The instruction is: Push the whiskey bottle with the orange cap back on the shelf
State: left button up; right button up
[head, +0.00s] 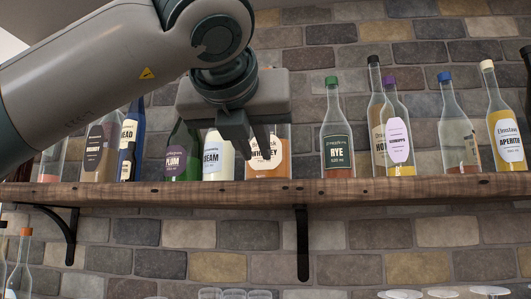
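The whiskey bottle (283,162) stands upright on the wooden shelf (350,188). Its label, partly covered, reads like "whiskey", and amber liquid shows in it. My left gripper (250,150) hangs in front of this bottle in the picture and hides its upper part, so its cap is not clearly seen. The fingers point down at the label's left side. I cannot tell whether they touch the bottle, nor how far apart they are. My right gripper is not in view.
A cream bottle (218,160) and a plum bottle (183,155) stand close on the left. The rye bottle (337,140) is to the right, with a gap between. More bottles line the shelf. A stone wall (350,235) is behind. Glasses (235,294) show below.

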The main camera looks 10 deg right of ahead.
aim_at(266, 163)
pick_arm(q)
jog(key=shift+r+p+x, duration=0.2)
jog(key=shift+p+x, duration=0.05)
jog(key=shift+x, duration=0.9)
jog(key=shift+r+p+x, duration=0.2)
jog(key=shift+x, duration=0.95)
jog(key=shift+r+p+x, duration=0.25)
jog(key=shift+x, duration=0.85)
jog(key=shift+w, duration=0.1)
jog(key=shift+r+x, duration=0.2)
jog(key=shift+x, duration=0.9)
jog(key=shift+w+d+p, duration=0.2)
jog(key=shift+w+p, duration=0.15)
jog(key=shift+w, duration=0.1)
jog(key=shift+w+d, duration=0.1)
jog(key=shift+w, duration=0.2)
jog(key=shift+w+d, duration=0.1)
jog(key=shift+w, duration=0.2)
jog(key=shift+r+p+x, duration=0.15)
jog(key=shift+p+x, duration=0.15)
jog(key=shift+x, duration=0.45)
jog(key=shift+r+p+x, duration=0.15)
jog(key=shift+p+x, duration=0.15)
jog(key=shift+x, duration=0.45)
